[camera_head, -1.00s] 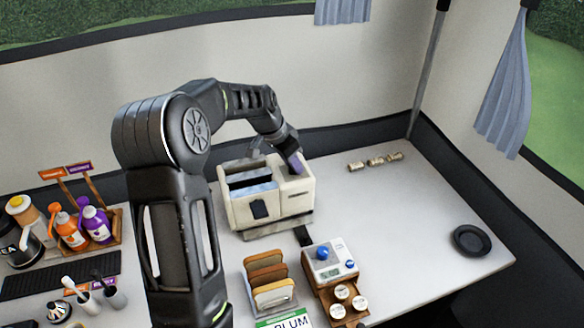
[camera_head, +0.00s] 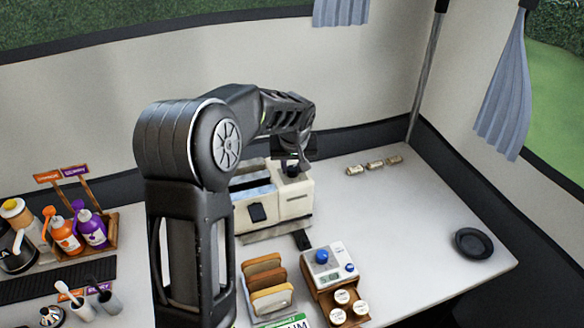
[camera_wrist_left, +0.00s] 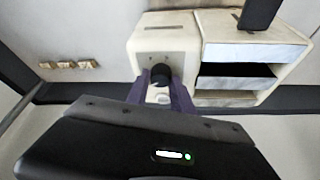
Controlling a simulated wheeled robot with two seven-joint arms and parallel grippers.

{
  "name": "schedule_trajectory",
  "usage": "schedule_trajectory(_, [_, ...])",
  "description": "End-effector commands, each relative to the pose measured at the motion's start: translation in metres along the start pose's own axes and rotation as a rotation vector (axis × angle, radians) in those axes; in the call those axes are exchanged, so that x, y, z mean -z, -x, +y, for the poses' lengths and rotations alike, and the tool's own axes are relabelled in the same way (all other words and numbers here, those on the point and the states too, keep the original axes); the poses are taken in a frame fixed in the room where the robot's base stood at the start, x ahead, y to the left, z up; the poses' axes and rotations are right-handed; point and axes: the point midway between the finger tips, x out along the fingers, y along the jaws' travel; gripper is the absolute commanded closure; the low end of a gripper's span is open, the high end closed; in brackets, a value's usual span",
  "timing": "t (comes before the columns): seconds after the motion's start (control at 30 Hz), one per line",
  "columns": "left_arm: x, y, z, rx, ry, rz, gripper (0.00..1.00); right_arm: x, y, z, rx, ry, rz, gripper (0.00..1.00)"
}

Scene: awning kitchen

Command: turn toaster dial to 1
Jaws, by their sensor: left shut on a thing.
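The cream toaster (camera_head: 294,200) stands on the counter in the head view, with dark slots on top and a black lever on its front. In the left wrist view the toaster (camera_wrist_left: 222,30) fills the top right. Its black dial (camera_wrist_left: 160,72) sits on the toaster's end top surface. My left gripper (camera_wrist_left: 160,86) has its purple-grey fingers on both sides of the dial, shut on it. In the head view the left gripper (camera_head: 292,168) is over the toaster's right end, and the arm hides the dial partly. My right gripper is not in view.
A rack of bread slices (camera_head: 266,282) and a white device with a blue knob (camera_head: 330,262) stand in front of the toaster. Bottles (camera_head: 78,230) are at left. A black plate (camera_head: 473,243) is at right; the counter between is clear.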

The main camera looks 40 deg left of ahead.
Motion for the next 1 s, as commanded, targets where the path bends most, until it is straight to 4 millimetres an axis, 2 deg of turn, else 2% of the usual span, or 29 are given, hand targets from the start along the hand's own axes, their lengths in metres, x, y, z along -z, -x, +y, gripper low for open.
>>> schedule_trajectory(0.5, [0.000,-0.002,0.004,0.189,0.452,0.000,1.00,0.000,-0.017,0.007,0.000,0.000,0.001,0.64])
schedule_trajectory(1.0, [0.002,-0.001,0.005,0.358,0.859,-0.002,1.00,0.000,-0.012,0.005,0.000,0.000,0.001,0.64])
